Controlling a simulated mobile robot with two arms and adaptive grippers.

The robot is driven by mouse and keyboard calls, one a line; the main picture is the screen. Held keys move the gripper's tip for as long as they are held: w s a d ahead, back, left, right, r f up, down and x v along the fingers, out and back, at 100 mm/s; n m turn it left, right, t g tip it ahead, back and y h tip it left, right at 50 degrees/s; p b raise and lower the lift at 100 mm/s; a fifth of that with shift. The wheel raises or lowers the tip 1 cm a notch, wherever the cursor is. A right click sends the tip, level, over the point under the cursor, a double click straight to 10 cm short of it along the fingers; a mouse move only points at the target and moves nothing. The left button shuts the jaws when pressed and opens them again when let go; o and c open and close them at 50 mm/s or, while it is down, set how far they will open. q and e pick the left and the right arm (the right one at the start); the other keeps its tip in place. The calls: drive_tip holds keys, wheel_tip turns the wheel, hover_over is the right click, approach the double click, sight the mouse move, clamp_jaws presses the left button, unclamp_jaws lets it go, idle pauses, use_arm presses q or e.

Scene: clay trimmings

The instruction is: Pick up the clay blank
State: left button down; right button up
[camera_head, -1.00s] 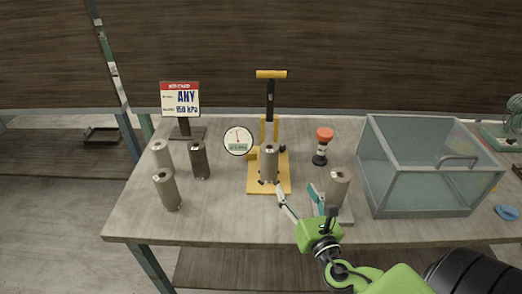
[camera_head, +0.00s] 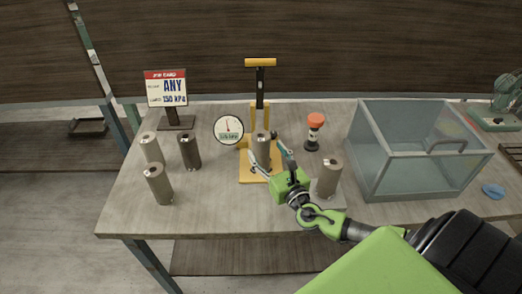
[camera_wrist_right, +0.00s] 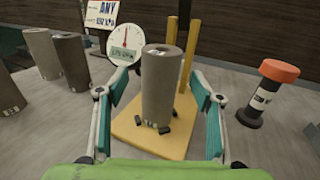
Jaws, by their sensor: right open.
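A grey-brown clay cylinder (camera_head: 262,150) stands upright on the yellow base of a press stand. It also shows in the right wrist view (camera_wrist_right: 162,88), with several small dark pieces at its foot. My right gripper (camera_head: 268,157) is open and sits close in front of this cylinder. In the right wrist view its two teal-lined fingers (camera_wrist_right: 160,100) spread left and right of the cylinder, with gaps on both sides. A similar cylinder (camera_head: 329,178) stands to the right on a light pad. Several more stand at the left, one of them darker (camera_head: 189,151). My left gripper is not in view.
The yellow press (camera_head: 260,112) has a tall post and top handle behind the cylinder. A round gauge (camera_head: 228,130) stands left of it. A red-topped device (camera_head: 314,130) and a glass box (camera_head: 420,165) stand right. A sign (camera_head: 166,88) stands back left.

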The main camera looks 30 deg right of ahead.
sight(261, 141)
drive_tip(key=w, duration=0.1)
drive_tip(key=w+p, duration=0.1)
drive_tip(key=w, duration=0.2)
drive_tip(key=shift+w+d+r, duration=0.1)
drive_tip(key=shift+d+r, duration=0.1)
drive_tip(key=shift+d, duration=0.2)
drive_tip(key=shift+w, duration=0.4)
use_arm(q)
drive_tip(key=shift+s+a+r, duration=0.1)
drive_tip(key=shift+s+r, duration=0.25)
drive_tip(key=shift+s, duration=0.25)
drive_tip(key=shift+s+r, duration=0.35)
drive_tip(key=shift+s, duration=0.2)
use_arm(e)
drive_tip(key=c, duration=1.6)
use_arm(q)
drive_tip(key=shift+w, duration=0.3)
use_arm(e)
drive_tip(key=shift+d+r, duration=0.1)
clamp_jaws()
